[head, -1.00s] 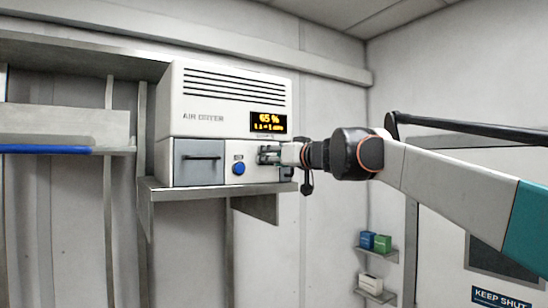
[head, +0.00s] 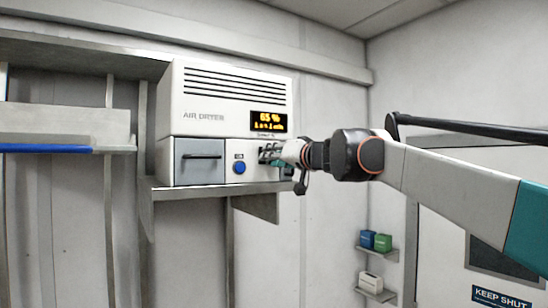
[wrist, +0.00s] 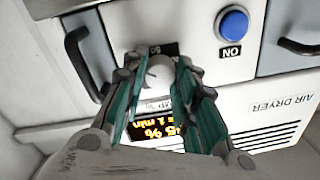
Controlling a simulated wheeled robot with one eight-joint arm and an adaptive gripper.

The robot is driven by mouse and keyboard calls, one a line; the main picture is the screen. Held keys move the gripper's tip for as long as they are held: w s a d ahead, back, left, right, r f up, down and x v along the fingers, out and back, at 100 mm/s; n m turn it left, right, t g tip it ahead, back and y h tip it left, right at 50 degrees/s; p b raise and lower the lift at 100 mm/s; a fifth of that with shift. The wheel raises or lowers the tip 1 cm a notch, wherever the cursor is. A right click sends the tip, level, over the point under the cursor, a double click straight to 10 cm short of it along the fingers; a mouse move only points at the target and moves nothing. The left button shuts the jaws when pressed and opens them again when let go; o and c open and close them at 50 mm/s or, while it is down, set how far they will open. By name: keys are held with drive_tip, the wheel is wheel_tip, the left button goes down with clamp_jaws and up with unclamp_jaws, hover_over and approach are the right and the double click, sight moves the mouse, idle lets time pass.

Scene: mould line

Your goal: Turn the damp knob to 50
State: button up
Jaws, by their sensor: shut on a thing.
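The air dryer (head: 208,100) is a white box with a dark display (head: 268,121) that reads about 65 % in yellow. The damp knob (wrist: 160,74) is pale and round and shows between my fingers in the wrist view. A small dark label reading 50 (wrist: 158,49), upside down there, sits beside it. My gripper (head: 268,155) is at the right of the dryer's lower front panel, shut on the knob. The fingers hide the knob in the head view and much of its scale in the wrist view.
A blue ON button (head: 239,168) and a grey drawer (head: 199,162) with a black handle lie left of my gripper. Another black handle (wrist: 86,62) is close to the fingers in the wrist view. The dryer stands on a grey shelf (head: 215,190).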

drive_tip(key=m, duration=1.1)
idle(0.5)
drive_tip(key=o, duration=1)
drive_tip(key=shift+o, duration=0.2)
drive_tip(key=v, duration=1.2)
drive_tip(key=shift+a, duration=0.2)
